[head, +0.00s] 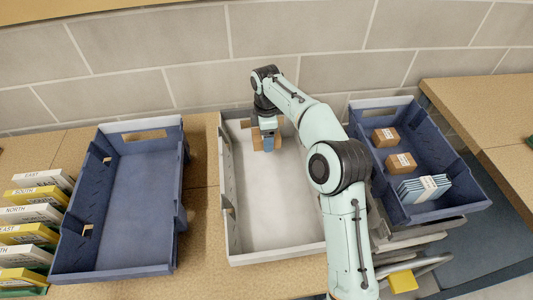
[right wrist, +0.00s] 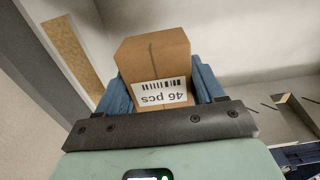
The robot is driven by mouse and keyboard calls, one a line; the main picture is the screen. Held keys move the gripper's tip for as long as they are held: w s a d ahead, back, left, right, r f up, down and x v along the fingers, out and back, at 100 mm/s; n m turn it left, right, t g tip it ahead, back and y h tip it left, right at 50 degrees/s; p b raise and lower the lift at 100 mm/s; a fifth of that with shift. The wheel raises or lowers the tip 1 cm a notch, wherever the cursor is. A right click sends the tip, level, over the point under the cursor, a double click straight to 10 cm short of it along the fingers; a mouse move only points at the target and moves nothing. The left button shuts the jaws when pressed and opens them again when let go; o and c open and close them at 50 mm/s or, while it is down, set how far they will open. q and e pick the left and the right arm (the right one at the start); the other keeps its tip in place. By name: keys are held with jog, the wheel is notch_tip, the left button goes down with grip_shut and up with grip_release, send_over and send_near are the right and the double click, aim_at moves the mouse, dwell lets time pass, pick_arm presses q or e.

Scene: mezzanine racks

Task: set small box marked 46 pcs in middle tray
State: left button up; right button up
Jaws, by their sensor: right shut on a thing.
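A small brown box (right wrist: 155,60) with a label reading 46 pcs sits between the blue fingers of my right gripper (right wrist: 162,88), which is shut on it. In the head view my right gripper (head: 267,136) is over the far end of the middle tray, a light grey tray (head: 229,200). Brown surfaces show beside the gripper there, and the arm hides part of the tray's right side. Whether the box touches the tray floor I cannot tell. My left gripper is not in view.
An empty blue tray (head: 88,215) stands at left. A blue tray (head: 448,205) at right holds two small brown boxes (head: 386,137) (head: 401,163) and a banded blue-white stack (head: 424,188). Several labelled card stacks (head: 30,212) line the left edge. A block wall (head: 160,60) stands behind.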

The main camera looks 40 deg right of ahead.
aim_at(267, 156)
jog(key=shift+f+b, duration=0.55)
jog(key=shift+f, duration=2.75)
jog(key=shift+f, duration=0.15)
jog(key=o, duration=1.1)
jog(key=shift+c, duration=0.2)
notch_tip(267, 156, up, 12)
jog(key=p, duration=0.3)
